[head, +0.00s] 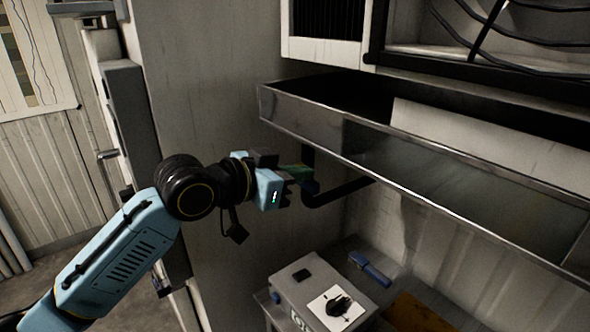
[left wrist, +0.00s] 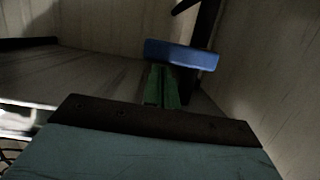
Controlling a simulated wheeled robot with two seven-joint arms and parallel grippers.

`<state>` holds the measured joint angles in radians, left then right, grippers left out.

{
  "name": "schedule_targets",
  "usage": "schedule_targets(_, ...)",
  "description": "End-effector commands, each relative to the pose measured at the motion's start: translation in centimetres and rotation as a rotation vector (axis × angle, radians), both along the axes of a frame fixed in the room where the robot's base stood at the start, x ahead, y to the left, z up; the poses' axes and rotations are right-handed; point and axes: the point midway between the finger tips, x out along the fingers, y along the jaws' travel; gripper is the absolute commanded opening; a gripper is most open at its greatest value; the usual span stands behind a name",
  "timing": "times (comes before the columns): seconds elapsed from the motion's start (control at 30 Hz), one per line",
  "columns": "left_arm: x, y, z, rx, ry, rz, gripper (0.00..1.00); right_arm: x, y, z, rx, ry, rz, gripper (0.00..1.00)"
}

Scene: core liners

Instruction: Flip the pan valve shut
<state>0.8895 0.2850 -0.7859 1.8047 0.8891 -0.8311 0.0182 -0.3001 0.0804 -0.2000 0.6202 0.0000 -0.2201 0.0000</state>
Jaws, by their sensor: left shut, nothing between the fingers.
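The long metal pan (head: 345,150) runs across the wall, with a black pipe (head: 340,193) bending below its left end. In the left wrist view a blue bar-like handle (left wrist: 182,55), apparently the pan valve's, lies crosswise just beyond my fingertips, by a dark upright pipe (left wrist: 203,35). I cannot tell whether the fingers touch it. My right gripper is not in view.
A grey box (head: 292,283) with a white label and a black knob stands below the pan. A blue-handled item (head: 369,268) lies behind it. The pan's edge overhangs close to my left gripper. A grey wall panel (head: 205,90) stands behind my arm.

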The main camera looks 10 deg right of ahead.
Motion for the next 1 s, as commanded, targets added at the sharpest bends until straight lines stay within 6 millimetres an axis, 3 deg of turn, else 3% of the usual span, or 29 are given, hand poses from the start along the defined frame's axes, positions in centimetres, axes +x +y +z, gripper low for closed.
schedule_targets(0.67,0.0,0.0,0.0,0.012,-0.02,0.0,0.0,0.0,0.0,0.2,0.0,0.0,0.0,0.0)
schedule_targets(1.0,0.0,0.0,3.6,0.013,-0.021,0.001,0.0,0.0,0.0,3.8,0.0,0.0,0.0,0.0)
